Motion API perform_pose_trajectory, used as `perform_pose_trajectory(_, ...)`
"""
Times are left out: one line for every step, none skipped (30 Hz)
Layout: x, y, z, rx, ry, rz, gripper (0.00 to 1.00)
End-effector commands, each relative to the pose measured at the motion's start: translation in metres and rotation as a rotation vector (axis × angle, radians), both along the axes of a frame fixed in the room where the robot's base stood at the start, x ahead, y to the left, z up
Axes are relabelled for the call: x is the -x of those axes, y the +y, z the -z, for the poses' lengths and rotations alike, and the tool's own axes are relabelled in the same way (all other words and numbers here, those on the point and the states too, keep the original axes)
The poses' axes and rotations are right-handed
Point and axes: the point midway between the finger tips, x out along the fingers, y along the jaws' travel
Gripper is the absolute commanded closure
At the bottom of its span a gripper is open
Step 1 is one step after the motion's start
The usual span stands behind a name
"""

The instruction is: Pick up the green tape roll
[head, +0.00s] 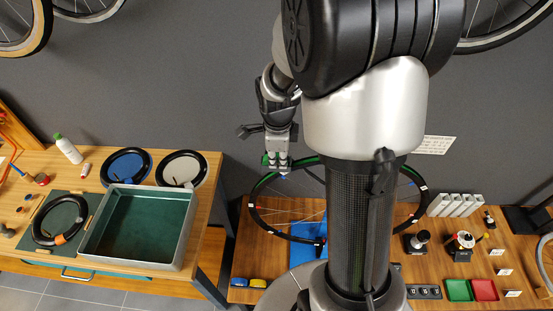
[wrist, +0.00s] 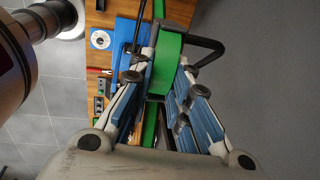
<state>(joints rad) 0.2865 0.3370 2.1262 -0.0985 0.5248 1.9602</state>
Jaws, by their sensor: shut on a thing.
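The green tape roll (wrist: 168,50) shows in the wrist view as a curved bright green band between the two fingers. My gripper (wrist: 167,72) is shut on it, with a finger on each side. In the head view my gripper (head: 278,167) hangs over the back of the right bench, at the upper edge of a large black wheel rim. Green (head: 267,159) shows beside the fingers there, but most of the roll is hidden. I cannot tell whether it touches the rim.
The spoked wheel (head: 252,206) stands over a blue mat (head: 305,250) on the right bench, partly hidden by my arm. A grey wall lies close behind.

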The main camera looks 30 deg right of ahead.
Motion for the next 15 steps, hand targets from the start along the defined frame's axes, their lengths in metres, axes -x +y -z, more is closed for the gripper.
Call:
perform_pose_trajectory(0.0, 0.0, -0.001, 0.001, -0.001, 0.0, 1.0)
perform_pose_trajectory(0.0, 0.0, -0.002, 0.001, -0.001, 0.0, 1.0)
perform_pose_trajectory(0.0, 0.0, -0.004, 0.001, -0.002, 0.0, 1.0)
perform_pose_trajectory(-0.001, 0.0, -0.006, 0.001, -0.002, 0.0, 1.0)
perform_pose_trajectory(-0.001, 0.0, -0.008, 0.001, -0.002, 0.0, 1.0)
perform_pose_trajectory(-0.001, 0.0, -0.012, 0.001, -0.003, 0.0, 1.0)
perform_pose_trajectory(-0.001, 0.0, -0.015, 0.001, -0.004, 0.001, 1.0)
perform_pose_trajectory(-0.001, 0.0, -0.019, 0.002, -0.005, 0.001, 1.0)
perform_pose_trajectory(-0.002, 0.0, -0.026, 0.002, -0.006, 0.001, 1.0)
perform_pose_trajectory(-0.001, 0.0, -0.031, 0.002, -0.006, 0.001, 1.0)
perform_pose_trajectory(-0.001, 0.0, -0.036, 0.002, -0.006, 0.0, 1.0)
perform_pose_trajectory(-0.002, 0.0, -0.045, 0.002, -0.007, 0.0, 1.0)
perform_pose_trajectory(-0.002, -0.001, -0.051, 0.002, -0.008, 0.0, 1.0)
perform_pose_trajectory(-0.002, 0.0, -0.058, 0.001, -0.008, 0.0, 1.0)
perform_pose_trajectory(-0.002, 0.0, -0.068, 0.001, -0.008, 0.0, 1.0)
